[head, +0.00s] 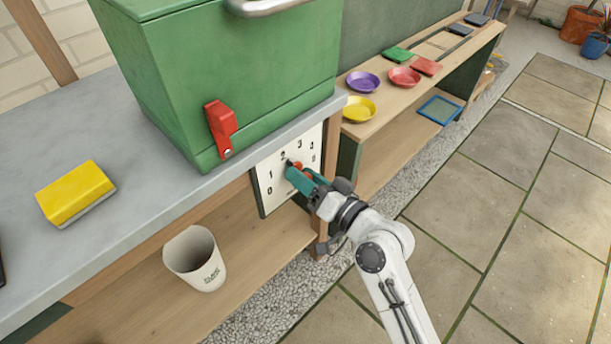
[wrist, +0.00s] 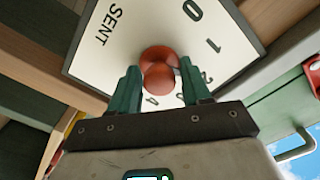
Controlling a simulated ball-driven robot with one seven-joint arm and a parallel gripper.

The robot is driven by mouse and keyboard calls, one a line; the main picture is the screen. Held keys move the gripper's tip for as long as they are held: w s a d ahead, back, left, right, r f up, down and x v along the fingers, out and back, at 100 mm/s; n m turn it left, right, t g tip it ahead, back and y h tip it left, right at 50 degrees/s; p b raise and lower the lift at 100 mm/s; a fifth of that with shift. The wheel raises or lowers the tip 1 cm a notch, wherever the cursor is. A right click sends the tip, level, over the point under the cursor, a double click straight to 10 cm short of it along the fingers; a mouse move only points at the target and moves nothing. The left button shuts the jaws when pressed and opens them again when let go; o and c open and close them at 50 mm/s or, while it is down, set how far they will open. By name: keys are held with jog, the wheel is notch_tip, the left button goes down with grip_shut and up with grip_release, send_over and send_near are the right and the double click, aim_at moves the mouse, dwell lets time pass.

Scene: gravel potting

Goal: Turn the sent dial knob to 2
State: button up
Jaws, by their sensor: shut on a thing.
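The sent dial (head: 282,170) is a white panel with black numbers, fixed below the edge of the grey bench top. The wrist view shows its face (wrist: 120,48) turned round, with the word SENT at the left. Its red knob (wrist: 158,68) is in the middle of the face, between the teal fingers of my gripper (wrist: 160,88). My gripper also shows at the dial in the head view (head: 299,174), shut on the knob. The fingers hide part of the knob and some numbers. In the head view a dark pointer tip shows near the 2; its exact setting is hard to tell.
A green bin (head: 250,75) with a red latch (head: 221,128) stands above the dial. A yellow sponge-like block (head: 75,192) lies on the bench (head: 135,205). A white cup (head: 196,260) stands on the lower shelf. A side shelf (head: 385,124) holds coloured dishes. Paving at right is clear.

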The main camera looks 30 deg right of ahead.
jog(key=o, duration=0.7)
jog(key=shift+o, duration=0.2)
jog(key=v, duration=1)
jog(key=shift+s+d+b, duration=0.15)
jog(key=shift+s+b, duration=0.15)
jog(key=shift+s, duration=0.05)
